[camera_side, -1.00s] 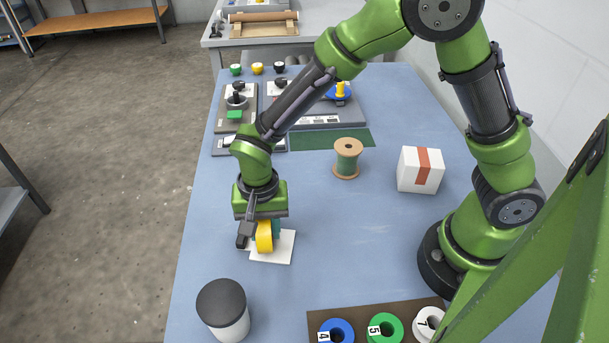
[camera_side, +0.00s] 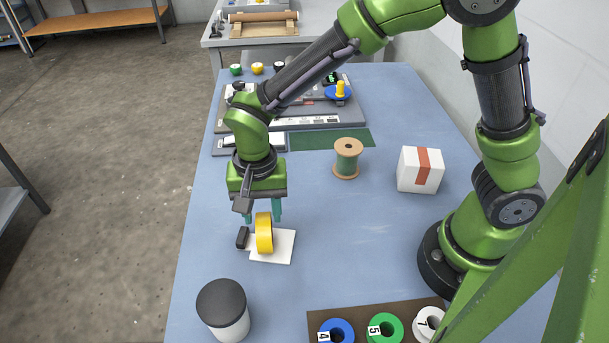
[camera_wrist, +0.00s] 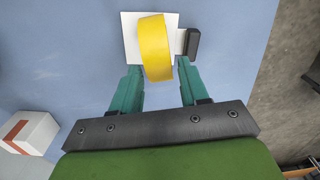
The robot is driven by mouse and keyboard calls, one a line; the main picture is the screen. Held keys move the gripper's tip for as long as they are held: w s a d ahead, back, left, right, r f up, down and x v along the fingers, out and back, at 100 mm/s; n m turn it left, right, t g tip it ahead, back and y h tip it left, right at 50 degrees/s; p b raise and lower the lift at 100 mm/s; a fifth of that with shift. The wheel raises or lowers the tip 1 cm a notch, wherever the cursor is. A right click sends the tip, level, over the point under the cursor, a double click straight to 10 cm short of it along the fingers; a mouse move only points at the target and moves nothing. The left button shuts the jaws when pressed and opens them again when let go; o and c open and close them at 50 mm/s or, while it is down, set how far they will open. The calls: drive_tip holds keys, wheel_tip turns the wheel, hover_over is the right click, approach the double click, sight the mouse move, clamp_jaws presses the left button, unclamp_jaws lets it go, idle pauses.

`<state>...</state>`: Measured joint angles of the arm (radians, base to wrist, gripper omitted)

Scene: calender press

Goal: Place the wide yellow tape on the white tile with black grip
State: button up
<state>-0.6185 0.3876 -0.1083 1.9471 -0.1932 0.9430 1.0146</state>
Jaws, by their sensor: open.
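The wide yellow tape (camera_side: 264,233) stands on edge on the white tile (camera_side: 284,247), which lies flat on the blue table. The tile's black grip (camera_side: 243,237) sticks out at its left side in the side view. In the wrist view the tape (camera_wrist: 155,47) rests over the tile (camera_wrist: 129,41), with the black grip (camera_wrist: 193,43) to the right. My gripper (camera_side: 263,217) is above and behind the tape, with its teal fingers apart. In the wrist view my gripper (camera_wrist: 158,75) is open and empty, its fingertips near the tape's lower end.
A white jar with a dark lid (camera_side: 222,308) stands in front. A wooden spool (camera_side: 347,158) and a white box with a red stripe (camera_side: 421,170) stand to the right. A press panel (camera_side: 310,110) lies behind. The table's middle right is clear.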

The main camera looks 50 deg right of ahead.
sight(263, 215)
wheel_tip(263, 215, up, 7)
drive_tip(key=shift+f, duration=0.15)
drive_tip(key=s+d+r+n+t+y, duration=0.1)
drive_tip(key=s+d+r+n+t, duration=0.1)
drive_tip(key=s+d+r, duration=0.3)
drive_tip(key=s+d+r+n+t+y, duration=0.1)
drive_tip(key=s+d+r+n+t, duration=0.2)
drive_tip(key=d, duration=0.8)
wheel_tip(263, 215, up, 3)
drive_tip(key=shift+s+f+t, duration=0.1)
drive_tip(key=shift+s+t, duration=0.85)
drive_tip(key=shift+t, duration=0.15)
